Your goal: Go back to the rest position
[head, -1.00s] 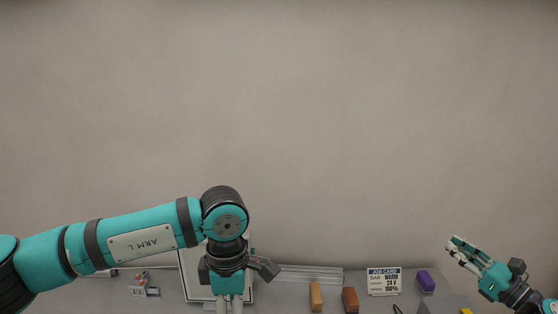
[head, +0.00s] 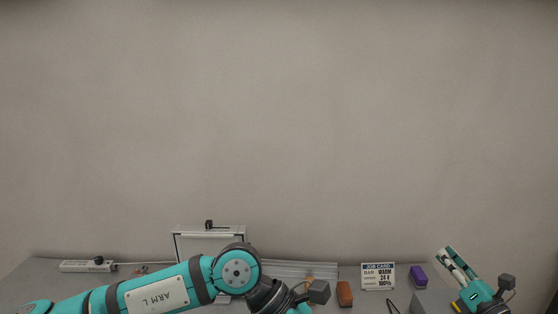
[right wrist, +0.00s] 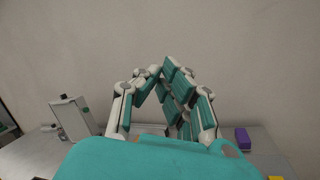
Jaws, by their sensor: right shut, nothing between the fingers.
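My right gripper (head: 446,253) is at the lower right of the head view, raised in front of the wall, its fingers pointing up and to the left. It is shut and empty. My left arm (head: 160,294) reaches in from the lower left and bends down at a joint (head: 236,272). Its wrist runs off the bottom edge, so the left fingers do not show.
A white-framed panel (head: 200,243) stands behind the left arm. A power strip (head: 88,266) lies at the left. An orange-brown block (head: 344,294), a job card (head: 378,276) and a purple block (head: 418,276) are along the back. The wall above is bare.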

